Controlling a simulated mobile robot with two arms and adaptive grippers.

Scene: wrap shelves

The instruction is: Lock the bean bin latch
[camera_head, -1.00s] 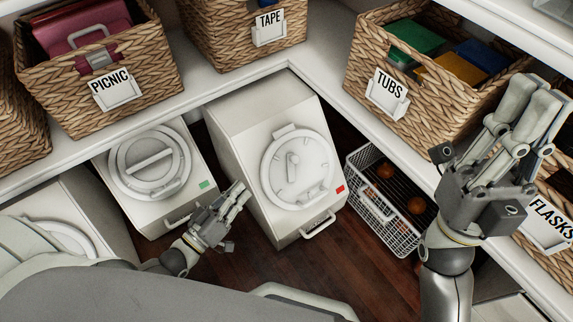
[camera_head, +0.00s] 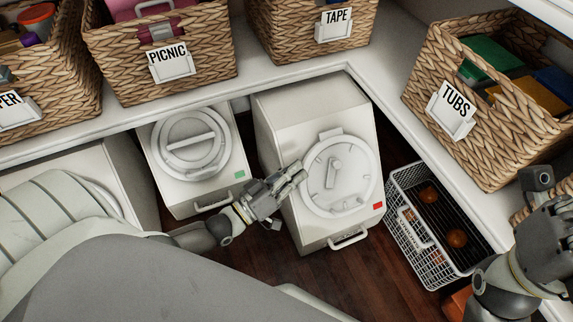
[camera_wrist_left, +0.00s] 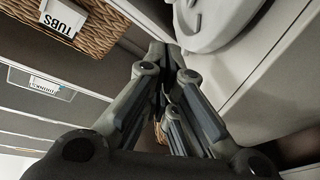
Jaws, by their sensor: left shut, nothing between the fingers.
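A white bin with a red mark (camera_head: 269,118) stands under the shelf corner in the head view. Its front has a round lid (camera_head: 350,192) with a short knob-like latch (camera_head: 333,174) that stands nearly upright, slightly tilted. I cannot read a label that names it the bean bin. My left gripper (camera_head: 299,172) is shut and empty, its fingertips at the left edge of the round lid; contact is unclear. In the left wrist view the fingers (camera_wrist_left: 160,60) converge beside a pale rounded part (camera_wrist_left: 210,25). My right gripper (camera_head: 550,235) is at the right edge, partly cut off.
A similar white bin (camera_head: 158,175) with a green mark and a crosswise handle stands to the left. A wire basket (camera_head: 418,235) with orange items stands on the right. Wicker baskets line the shelf (camera_head: 230,90) above. Dark wooden floor (camera_head: 385,287) is open in front.

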